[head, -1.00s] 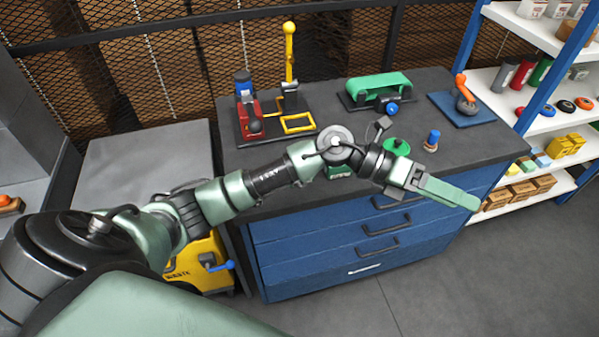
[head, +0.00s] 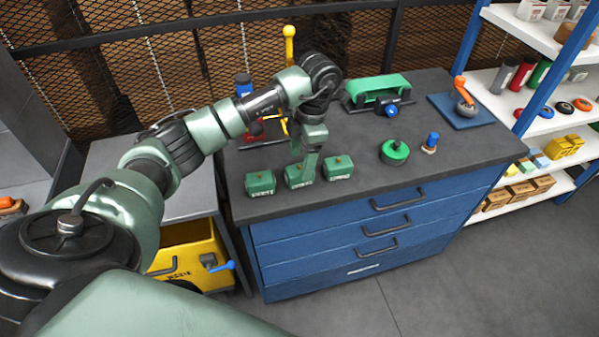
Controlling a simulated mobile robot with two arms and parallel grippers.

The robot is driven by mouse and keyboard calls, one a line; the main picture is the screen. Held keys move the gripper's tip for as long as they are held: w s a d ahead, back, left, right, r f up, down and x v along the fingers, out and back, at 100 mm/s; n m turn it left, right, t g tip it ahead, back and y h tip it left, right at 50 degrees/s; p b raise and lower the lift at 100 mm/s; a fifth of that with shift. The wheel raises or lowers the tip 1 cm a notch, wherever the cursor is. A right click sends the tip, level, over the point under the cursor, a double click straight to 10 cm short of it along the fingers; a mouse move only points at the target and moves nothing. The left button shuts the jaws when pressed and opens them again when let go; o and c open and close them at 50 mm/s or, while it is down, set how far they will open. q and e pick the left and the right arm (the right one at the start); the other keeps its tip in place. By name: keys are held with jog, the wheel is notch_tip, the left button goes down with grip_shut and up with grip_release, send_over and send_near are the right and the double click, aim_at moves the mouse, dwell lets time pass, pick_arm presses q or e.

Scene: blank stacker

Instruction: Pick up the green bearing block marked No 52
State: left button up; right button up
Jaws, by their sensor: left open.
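Three green blocks stand in a row near the front left of the dark bench top in the head view: a left block (head: 260,183), a middle block (head: 292,179) and a right block (head: 338,168). Each has a pale label on its front, too small to read, so I cannot tell which is No 52. My left gripper (head: 303,177) points down at the middle block, its jaws open. The fingers hide part of that block. I cannot tell whether they touch it. My right gripper is not in view.
The bench (head: 400,168) also holds a green round part (head: 394,153), a blue-topped piece (head: 431,141), a green belt machine (head: 376,88) and an orange-handled tool on a blue mat (head: 447,107). A yellow bin (head: 188,262) stands left of the drawers. Shelves are at right.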

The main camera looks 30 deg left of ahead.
aim_at(300, 165)
pick_arm(q)
jog(key=shift+s+a+f+p, duration=0.15)
jog(key=shift+f+p, duration=0.2)
jog(key=shift+f, duration=1.35)
grip_shut()
jog(key=shift+r, duration=0.1)
